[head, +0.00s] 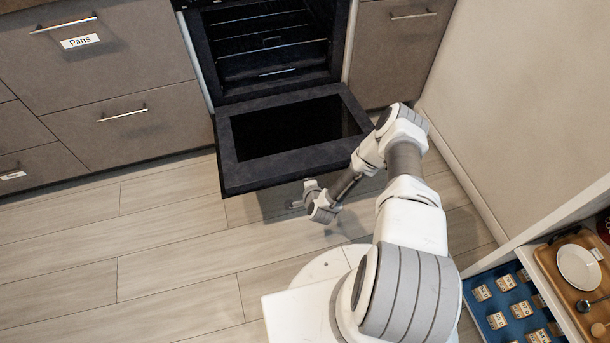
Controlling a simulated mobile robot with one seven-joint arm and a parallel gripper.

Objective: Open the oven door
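The oven door (238,172) is a dark panel with a black glass window. It is swung down and out from the oven (265,45), about level as far as I can judge, and the cavity with its racks shows behind it. My gripper (293,204) is just beyond the door's front edge, low and right of its middle. The gripper is small and partly hidden by my own wrist and the door edge. I cannot tell whether its fingers are open, or whether they touch the door. No door handle shows.
Brown drawers (125,125) with bar handles stand left of the oven, and another cabinet (400,50) stands right. A wall (510,95) closes the right side. A shelf with a wooden tray (550,268) and a blue tray (472,302) is at lower right. The wood floor (120,245) at left is clear.

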